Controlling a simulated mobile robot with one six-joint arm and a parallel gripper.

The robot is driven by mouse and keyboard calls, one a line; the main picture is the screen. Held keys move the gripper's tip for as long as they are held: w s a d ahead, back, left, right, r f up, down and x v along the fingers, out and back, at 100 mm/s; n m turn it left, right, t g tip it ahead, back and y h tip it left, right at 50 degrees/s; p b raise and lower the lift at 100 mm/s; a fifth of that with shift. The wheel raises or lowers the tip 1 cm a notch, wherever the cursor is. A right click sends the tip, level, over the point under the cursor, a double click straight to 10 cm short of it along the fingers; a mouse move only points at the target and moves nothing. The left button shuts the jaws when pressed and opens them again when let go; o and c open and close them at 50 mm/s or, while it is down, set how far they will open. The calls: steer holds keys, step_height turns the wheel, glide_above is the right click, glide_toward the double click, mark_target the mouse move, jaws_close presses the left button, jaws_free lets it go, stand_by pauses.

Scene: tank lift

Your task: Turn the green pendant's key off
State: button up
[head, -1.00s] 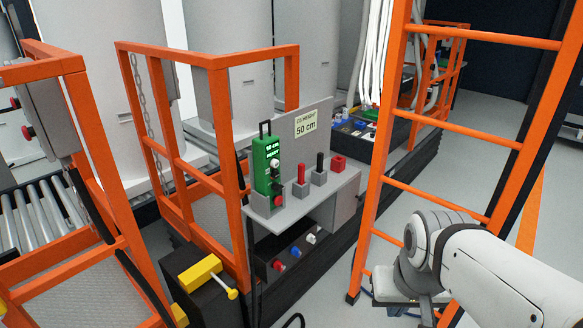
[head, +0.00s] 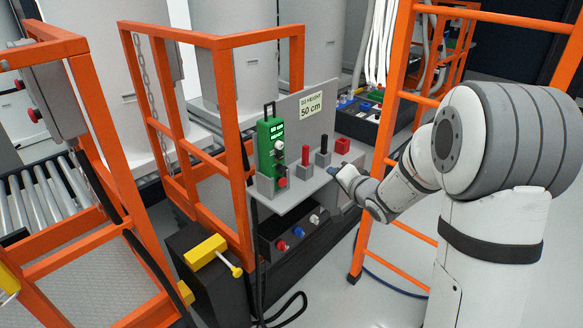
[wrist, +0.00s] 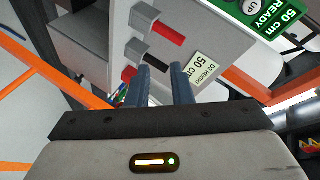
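The green pendant (head: 270,150) stands upright in a grey holder on the left part of a grey shelf. It also shows at the top right of the wrist view (wrist: 268,18), its display reading "50 cm READY" beside a round button marked "UP". A pale knob and a red button show on its front in the head view. I cannot make out which part is the key. My gripper (head: 336,172) is at the shelf's right front edge, apart from the pendant. In the wrist view its two blue-grey fingers (wrist: 160,80) are apart with nothing between them.
A sign (head: 311,106) reads "50 cm". An orange rail (head: 233,150) stands left of the shelf, an orange ladder (head: 383,130) at right.

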mark_target(285, 171)
steer(key=w+a+f+y, duration=0.1)
steer(key=a+y, duration=0.1)
steer(key=a, duration=0.2)
steer(key=w+a+f+m+g+y+p, duration=0.1)
steer(key=a+y, duration=0.2)
steer(key=a, duration=0.2)
steer(key=w+a+f+y, duration=0.1)
steer(key=w+a+y, duration=0.1)
steer(key=a, duration=0.2)
steer(key=shift+w+a+g, duration=0.1)
steer(key=shift+a+g, duration=0.1)
steer(key=shift+g, duration=0.2)
jaws_close()
